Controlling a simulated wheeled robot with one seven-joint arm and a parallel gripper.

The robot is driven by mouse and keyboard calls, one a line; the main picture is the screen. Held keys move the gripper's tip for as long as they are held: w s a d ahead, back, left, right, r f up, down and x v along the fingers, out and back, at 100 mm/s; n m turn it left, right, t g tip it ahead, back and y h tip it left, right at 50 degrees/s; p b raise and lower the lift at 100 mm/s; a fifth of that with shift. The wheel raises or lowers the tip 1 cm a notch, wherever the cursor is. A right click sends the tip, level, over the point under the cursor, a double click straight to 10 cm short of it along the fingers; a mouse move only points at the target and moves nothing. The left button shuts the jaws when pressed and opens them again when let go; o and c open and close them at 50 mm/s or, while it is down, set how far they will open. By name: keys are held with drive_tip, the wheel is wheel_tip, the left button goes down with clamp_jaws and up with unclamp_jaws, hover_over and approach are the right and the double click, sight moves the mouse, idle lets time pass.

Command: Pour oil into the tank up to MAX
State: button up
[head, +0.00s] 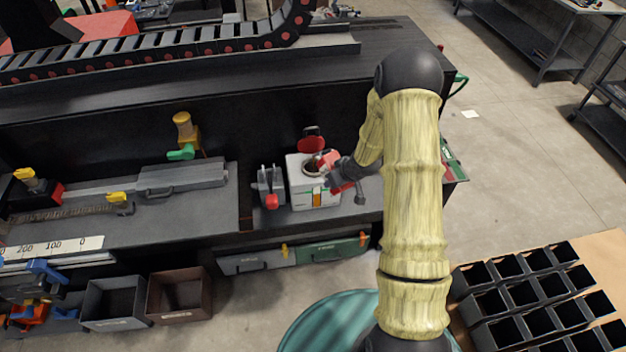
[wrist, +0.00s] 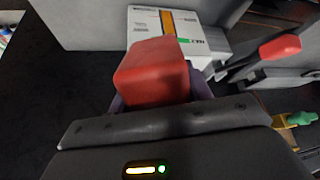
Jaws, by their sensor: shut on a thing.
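The tank is a white box (head: 313,190) on the lower bench shelf, with a round dark opening in its top and a raised red lid (head: 311,145). My gripper (head: 337,171) is shut on a red container (head: 328,158), apparently the oil can, at the right edge of the opening. The red container fills the middle of the wrist view (wrist: 152,72), hiding most of the fingertips and any spout. Its exact tilt and any oil flow cannot be told. The tank's front (wrist: 192,30) shows an orange gauge strip, a green mark and lettering.
A grey device with a red knob (head: 270,187) stands close left of the tank. The drag chain (head: 180,45) runs along the upper bench top. A grey drawer (head: 257,261) and a green drawer (head: 333,248) sit below the shelf. Black bins (head: 520,290) stand at lower right.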

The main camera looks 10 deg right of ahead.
drive_tip(key=shift+w+r+g+p, duration=0.1)
drive_tip(key=shift+r+g+p, duration=0.4)
drive_tip(key=shift+p, duration=0.95)
drive_tip(key=shift+w+a+r+g+h, duration=0.1)
drive_tip(key=shift+w+r+g+h, duration=0.15)
drive_tip(key=shift+r+g, duration=0.25)
drive_tip(key=shift+w+a+r+g+h, duration=0.1)
drive_tip(key=shift+w+r+g+h, duration=0.15)
drive_tip(key=shift+r, duration=0.4)
idle(4.8)
drive_tip(key=shift+r+g+b, duration=0.25)
drive_tip(key=shift+r+b, duration=0.05)
drive_tip(key=shift+f+b, duration=0.25)
drive_tip(key=shift+b, duration=0.2)
